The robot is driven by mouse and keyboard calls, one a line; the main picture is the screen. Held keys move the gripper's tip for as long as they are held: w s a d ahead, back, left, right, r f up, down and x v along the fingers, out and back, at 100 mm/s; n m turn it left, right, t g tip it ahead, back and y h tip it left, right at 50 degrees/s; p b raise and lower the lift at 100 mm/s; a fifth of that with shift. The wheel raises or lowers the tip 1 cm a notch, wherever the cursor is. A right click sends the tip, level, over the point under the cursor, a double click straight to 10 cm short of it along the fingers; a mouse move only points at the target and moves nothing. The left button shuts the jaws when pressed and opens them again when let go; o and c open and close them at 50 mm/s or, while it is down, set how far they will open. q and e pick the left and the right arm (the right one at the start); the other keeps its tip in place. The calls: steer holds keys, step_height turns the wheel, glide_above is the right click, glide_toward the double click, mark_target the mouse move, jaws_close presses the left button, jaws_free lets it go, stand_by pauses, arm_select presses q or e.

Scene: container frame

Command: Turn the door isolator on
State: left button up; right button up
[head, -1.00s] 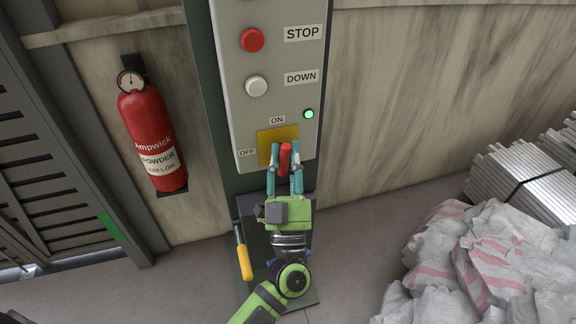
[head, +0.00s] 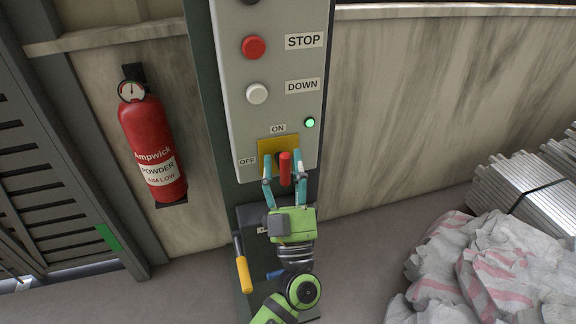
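The door isolator is a red handle (head: 285,168) on a yellow plate (head: 283,143), low on the grey control panel (head: 239,122). The handle stands upright, in line with the ON label (head: 278,128) above it. The OFF label (head: 247,161) is left of the plate. A green lamp (head: 310,123) is lit at the plate's upper right. My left gripper (head: 283,170) is open, its teal fingers on either side of the red handle with gaps showing. My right gripper is not in view.
A red STOP button (head: 253,47) and a white DOWN button (head: 257,94) are higher on the panel. A fire extinguisher (head: 153,147) hangs left. A yellow-handled tool (head: 243,267) is beside my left arm. White sacks (head: 497,270) and metal bars (head: 520,190) lie right.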

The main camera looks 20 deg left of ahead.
arm_select(q)
steer(key=v, duration=1.2)
stand_by(0.4)
